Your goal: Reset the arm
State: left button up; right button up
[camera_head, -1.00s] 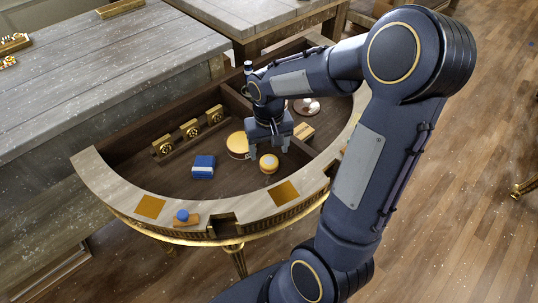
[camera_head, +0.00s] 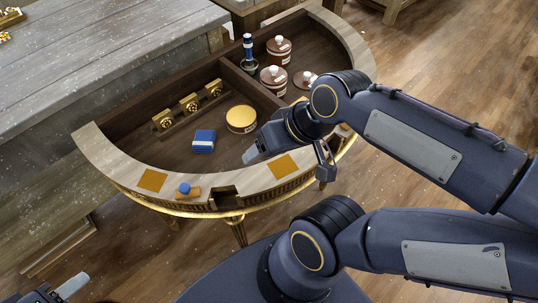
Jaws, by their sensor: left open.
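Part of another gripper (camera_head: 62,290), with one pale finger, shows at the bottom left corner.
The console holds a yellow-lidded tin (camera_head: 241,119), a blue box (camera_head: 204,141), a rack of gold pieces (camera_head: 190,105), brown jars (camera_head: 279,50) and a dark bottle (camera_head: 248,52). A blue knob-like piece (camera_head: 184,188) is on the front rim. A grey table (camera_head: 90,70) stands left. Bare floor shows at upper right.

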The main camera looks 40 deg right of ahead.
jog(key=shift+s+a+f+t, duration=0.25)
jog(key=shift+s+a+t, duration=0.05)
jog(key=shift+s+a, duration=0.5)
notch_tip(320, 180, up, 7)
jog(key=p, duration=0.7)
